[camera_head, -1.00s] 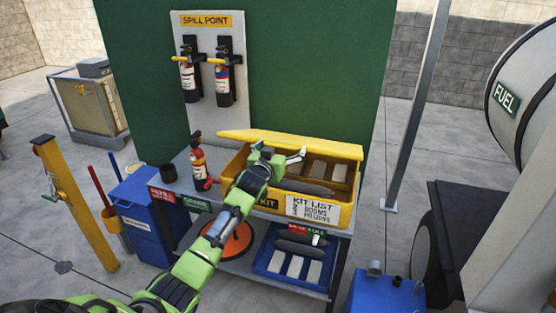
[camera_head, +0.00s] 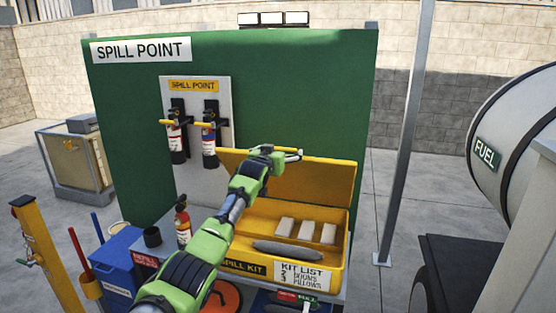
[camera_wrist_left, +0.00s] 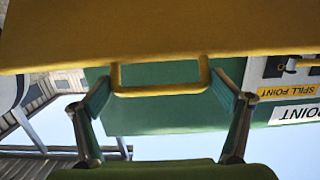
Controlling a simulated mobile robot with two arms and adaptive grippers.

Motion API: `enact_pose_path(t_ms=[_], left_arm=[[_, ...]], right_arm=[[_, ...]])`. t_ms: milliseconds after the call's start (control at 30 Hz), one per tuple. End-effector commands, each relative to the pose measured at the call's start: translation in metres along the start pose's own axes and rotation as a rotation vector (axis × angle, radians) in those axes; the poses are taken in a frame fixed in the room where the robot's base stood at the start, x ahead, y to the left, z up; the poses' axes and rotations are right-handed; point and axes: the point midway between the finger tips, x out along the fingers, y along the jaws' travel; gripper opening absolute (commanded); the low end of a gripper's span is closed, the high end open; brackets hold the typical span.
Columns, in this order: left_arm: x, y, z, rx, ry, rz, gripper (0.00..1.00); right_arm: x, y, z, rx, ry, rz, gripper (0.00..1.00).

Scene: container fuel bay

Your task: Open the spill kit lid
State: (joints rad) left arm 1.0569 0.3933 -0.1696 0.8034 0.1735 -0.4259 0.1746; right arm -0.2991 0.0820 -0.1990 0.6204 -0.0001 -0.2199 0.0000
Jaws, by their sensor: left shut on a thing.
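The yellow spill kit (camera_head: 250,266) sits on the bench. Its yellow lid (camera_head: 325,178) is raised and tilted back towards the green panel. My left gripper (camera_head: 288,152) is at the lid's upper edge, shut on the lid's handle. In the left wrist view the yellow handle (camera_wrist_left: 160,91) runs between the two fingers, with the lid (camera_wrist_left: 150,35) above it. Inside the kit lie several pale blocks (camera_head: 307,231) and a dark grey roll (camera_head: 287,252). My right gripper is not in view.
Two more extinguishers hang on the grey board (camera_head: 194,89). A grey pole (camera_head: 403,140) and the fuel tank (camera_head: 520,140) stand to the right.

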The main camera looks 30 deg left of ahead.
Motion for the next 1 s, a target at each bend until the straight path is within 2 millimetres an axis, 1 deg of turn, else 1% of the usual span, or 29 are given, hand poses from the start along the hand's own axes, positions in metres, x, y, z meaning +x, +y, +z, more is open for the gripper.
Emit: enact_pose_path(t_ms=[33, 433, 467, 800, 1000], left_arm=[[0.000, -0.001, -0.006, -0.001, 0.010, -0.001, 0.53], [0.001, -0.001, -0.007, -0.001, 0.011, -0.001, 0.53], [0.001, -0.001, -0.007, -0.001, 0.011, -0.001, 0.98], [0.000, 0.000, -0.004, 0.000, 0.004, 0.000, 0.98], [-0.010, 0.000, -0.003, 0.001, 0.004, 0.001, 0.98]], right_arm=[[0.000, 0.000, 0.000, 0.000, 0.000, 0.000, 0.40], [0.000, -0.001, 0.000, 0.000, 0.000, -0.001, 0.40], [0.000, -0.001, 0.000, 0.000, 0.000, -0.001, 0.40], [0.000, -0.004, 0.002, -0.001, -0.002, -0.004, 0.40], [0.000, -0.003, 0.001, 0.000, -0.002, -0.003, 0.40]])
